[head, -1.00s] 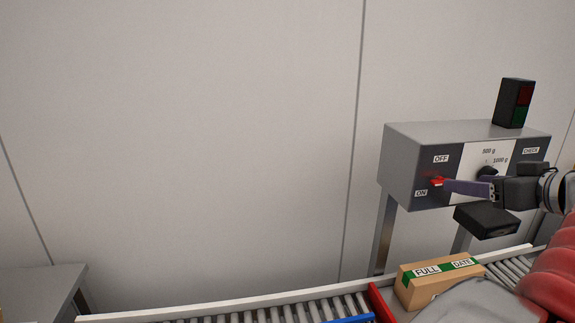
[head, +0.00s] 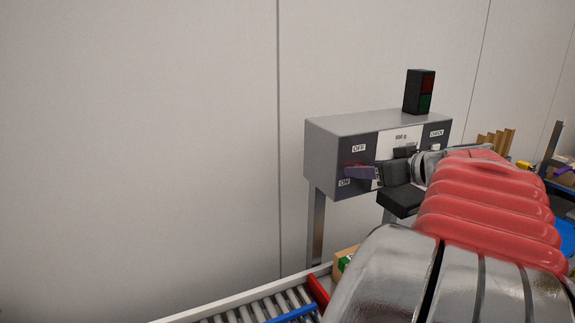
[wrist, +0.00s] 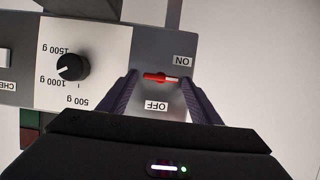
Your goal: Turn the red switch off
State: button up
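The red switch (wrist: 158,77) is on the dark front panel of a grey control box (head: 335,137). In the wrist view it lies between the ON label (wrist: 184,61) and the OFF label (wrist: 157,105), with the picture upside down. I cannot tell its exact tilt. My gripper (wrist: 160,90) is open, with one purple finger on each side of the switch and gaps between fingers and switch. In the head view my gripper (head: 358,172) is at the panel, below the OFF label (head: 358,149) and near the ON label (head: 345,183), and hides most of the switch.
A black dial (wrist: 72,66) with gram marks sits beside the switch. A dark signal lamp (head: 419,92) stands on the box. Below are a roller conveyor (head: 262,305), a red bar (head: 317,290) and a cardboard box (head: 345,257) partly hidden by my arm.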

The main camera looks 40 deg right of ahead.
jog(key=c, duration=0.9)
jog(key=shift+s+d+f+m+t+y, duration=0.1)
jog(key=shift+d+f+m+t+y, duration=0.15)
jog(key=shift+m+t+y, duration=1.35)
jog(key=shift+d+f+m+y, duration=0.3)
jog(key=shift+m+y, duration=0.15)
jog(key=shift+m, duration=2.5)
jog(key=shift+s+d+f+m+t+y, duration=0.1)
jog(key=shift+d+f+m+t+y, duration=0.15)
jog(key=shift+m+t+y, duration=1.35)
jog(key=shift+m+g+h, duration=0.75)
jog(key=shift+g, duration=0.05)
jog(key=o, duration=1)
jog(key=shift+w+a, duration=0.1)
jog(key=shift+o, duration=0.2)
